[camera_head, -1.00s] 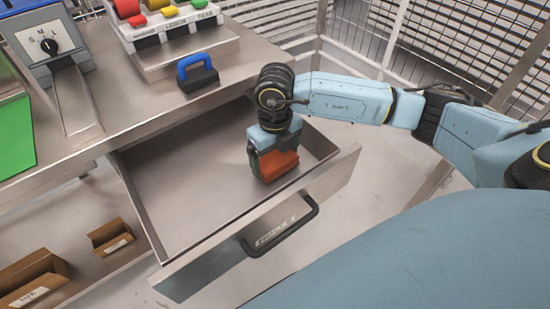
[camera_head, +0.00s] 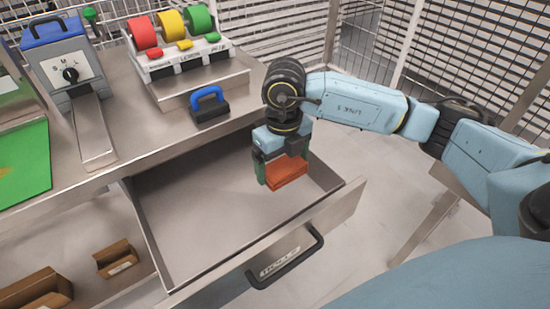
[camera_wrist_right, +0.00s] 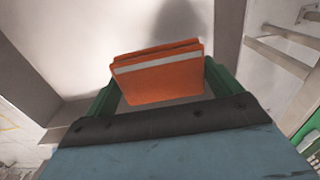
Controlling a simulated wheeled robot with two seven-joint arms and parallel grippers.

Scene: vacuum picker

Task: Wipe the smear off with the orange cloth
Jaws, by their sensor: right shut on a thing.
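The orange cloth (camera_head: 287,172) is a folded, block-like pad. My right gripper (camera_head: 281,174) is shut on it and holds it over the open drawer (camera_head: 205,215). In the right wrist view the cloth (camera_wrist_right: 158,75) sits between the green fingers of the gripper (camera_wrist_right: 158,88), with the pale drawer floor beyond it. A yellowish mark, which looks like the smear (camera_head: 5,171), shows on the green board (camera_head: 25,183) at the left edge of the head view, partly cut off. My left gripper is not in view.
A blue-handled block (camera_head: 209,105) stands on the steel counter (camera_head: 137,125) near its front edge. A dial unit (camera_head: 70,72) and a dispenser with coloured rolls (camera_head: 172,40) stand behind. Brown bins (camera_head: 118,258) sit on the lower shelf. The drawer otherwise looks empty.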

